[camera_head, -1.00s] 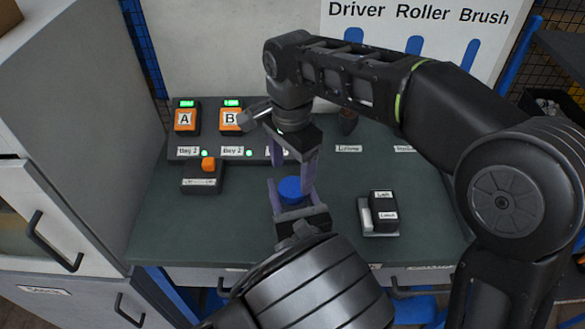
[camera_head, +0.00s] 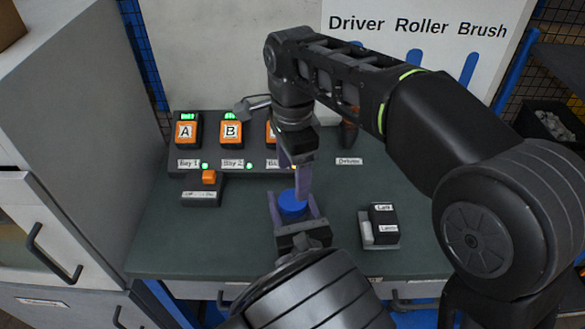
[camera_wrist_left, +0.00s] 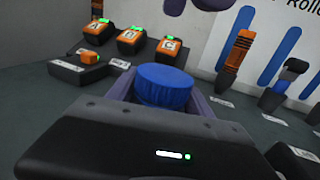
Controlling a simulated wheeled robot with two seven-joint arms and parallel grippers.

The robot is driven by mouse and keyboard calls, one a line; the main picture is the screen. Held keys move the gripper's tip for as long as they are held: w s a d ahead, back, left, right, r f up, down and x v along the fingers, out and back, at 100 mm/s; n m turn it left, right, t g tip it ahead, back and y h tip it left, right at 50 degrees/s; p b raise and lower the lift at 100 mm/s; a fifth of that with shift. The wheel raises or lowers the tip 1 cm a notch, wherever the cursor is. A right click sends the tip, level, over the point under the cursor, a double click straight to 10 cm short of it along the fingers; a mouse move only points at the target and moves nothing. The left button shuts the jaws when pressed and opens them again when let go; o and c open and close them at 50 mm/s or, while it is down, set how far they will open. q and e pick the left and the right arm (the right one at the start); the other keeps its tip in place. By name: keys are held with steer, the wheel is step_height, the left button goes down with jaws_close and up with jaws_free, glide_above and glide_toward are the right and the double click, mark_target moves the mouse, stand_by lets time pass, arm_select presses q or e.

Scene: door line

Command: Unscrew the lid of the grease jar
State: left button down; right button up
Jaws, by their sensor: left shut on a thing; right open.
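The grease jar's blue lid (camera_head: 292,203) shows between the fingers of my left gripper (camera_head: 293,212), low over the front middle of the bench. In the left wrist view the ribbed blue lid (camera_wrist_left: 166,86) stands upright between the two fingers; the jar body below is hidden. My left gripper is shut on the jar. My right gripper (camera_head: 297,180) points down from above, open and empty, its fingertips just above and behind the lid. Parts of it show at the top edge of the left wrist view (camera_wrist_left: 195,5).
Orange units A (camera_head: 186,131) and B (camera_head: 231,131) stand at the back of the green bench (camera_head: 165,235). A black switch box (camera_head: 202,191) lies left, a black-and-grey block (camera_head: 380,226) right. Upright tools (camera_wrist_left: 236,62) stand on the right in the wrist view.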

mark_target(293, 200)
step_height(293, 200, down, 8)
steer(key=shift+r, duration=0.25)
steer(key=shift+c, duration=0.2)
steer(key=c, duration=1.4)
steer(key=n, duration=0.3)
steer(key=shift+n, duration=0.3)
steer(key=o, duration=1.5)
steer(key=shift+r, duration=0.1)
steer(key=shift+r, duration=2.2)
steer(key=shift+c, duration=0.3)
